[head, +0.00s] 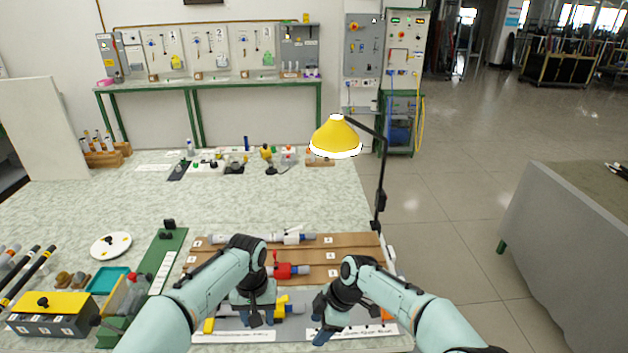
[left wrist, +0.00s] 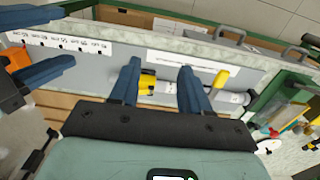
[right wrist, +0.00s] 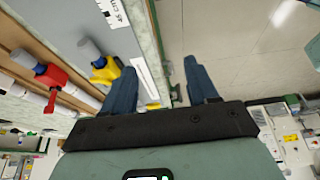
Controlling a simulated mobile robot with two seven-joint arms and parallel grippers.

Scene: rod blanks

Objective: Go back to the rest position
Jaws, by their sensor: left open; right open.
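My left gripper (head: 261,320) hangs over the front part of the table, pointing down, with its blue fingers apart. In the left wrist view its fingers (left wrist: 160,75) frame a grey-white rod with a yellow part (left wrist: 148,84), and they do not close on it. My right gripper (head: 320,322) is to the right of the left one, near the table's front edge. In the right wrist view its fingers (right wrist: 160,68) are apart, with floor and the table edge behind them and nothing between. Whether either gripper touches anything below is hard to tell.
A brown slotted board (head: 350,256) holds a rod with a red part (head: 286,271) and a grey-white rod (head: 288,238). At left stand a green-based fixture (head: 172,250), a white disc (head: 111,245) and a yellow-topped box (head: 50,304). A yellow lamp (head: 336,137) stands behind at right. The table's middle is clear.

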